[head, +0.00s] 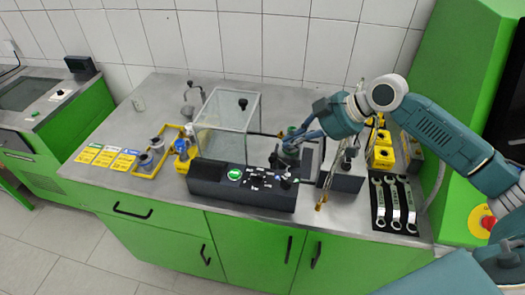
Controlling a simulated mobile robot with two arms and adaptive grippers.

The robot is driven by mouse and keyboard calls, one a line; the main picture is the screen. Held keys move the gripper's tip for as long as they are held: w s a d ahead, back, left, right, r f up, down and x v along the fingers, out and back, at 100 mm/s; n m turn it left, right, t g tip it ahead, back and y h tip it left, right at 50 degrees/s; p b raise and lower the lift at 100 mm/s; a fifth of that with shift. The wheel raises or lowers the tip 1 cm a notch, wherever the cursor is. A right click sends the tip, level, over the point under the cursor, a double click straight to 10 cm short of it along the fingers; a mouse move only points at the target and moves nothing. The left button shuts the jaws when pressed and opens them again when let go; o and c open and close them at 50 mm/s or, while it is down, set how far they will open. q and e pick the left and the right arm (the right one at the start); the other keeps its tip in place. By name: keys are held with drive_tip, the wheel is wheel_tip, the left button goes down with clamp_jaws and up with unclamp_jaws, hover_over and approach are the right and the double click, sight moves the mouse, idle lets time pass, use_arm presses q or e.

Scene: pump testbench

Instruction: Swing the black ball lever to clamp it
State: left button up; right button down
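My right arm comes in from the right, and my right gripper (292,143) points down and left over the pump fixture on the bench, just right of the clear box. Its fingertips are small and overlap the dark parts below, so I cannot tell whether it is open or shut, or whether it touches anything. A small black ball (286,183) shows at the right end of the black control console, below the gripper. Other dark knob-like parts are close by, so I cannot be sure which is the ball lever. My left gripper is out of view.
A clear box (222,132) stands behind the black console (225,190). A grey block fixture (343,178), yellow bins (383,157) and several wrenches on a black mat (381,204) are at right. Colored cards (104,157) and a yellow tray (149,174) are at left.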

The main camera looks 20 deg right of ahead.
sight(273, 157)
drive_tip(key=p+x, duration=0.3)
drive_tip(key=x, duration=0.6)
drive_tip(key=shift+w+a+p, duration=0.1)
drive_tip(key=shift+a+p, duration=0.05)
drive_tip(key=shift+p, duration=0.2)
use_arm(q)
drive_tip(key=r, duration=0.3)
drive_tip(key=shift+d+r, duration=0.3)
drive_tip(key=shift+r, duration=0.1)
use_arm(e)
drive_tip(key=shift+w+a+f, duration=0.15)
drive_tip(key=shift+f, duration=0.2)
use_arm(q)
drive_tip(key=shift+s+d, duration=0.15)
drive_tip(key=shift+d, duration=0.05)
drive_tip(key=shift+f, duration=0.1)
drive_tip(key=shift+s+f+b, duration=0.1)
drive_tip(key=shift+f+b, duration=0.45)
use_arm(e)
drive_tip(key=shift+n+g+y, duration=0.3)
drive_tip(key=shift+n+g, duration=0.1)
drive_tip(key=shift+n, duration=0.2)
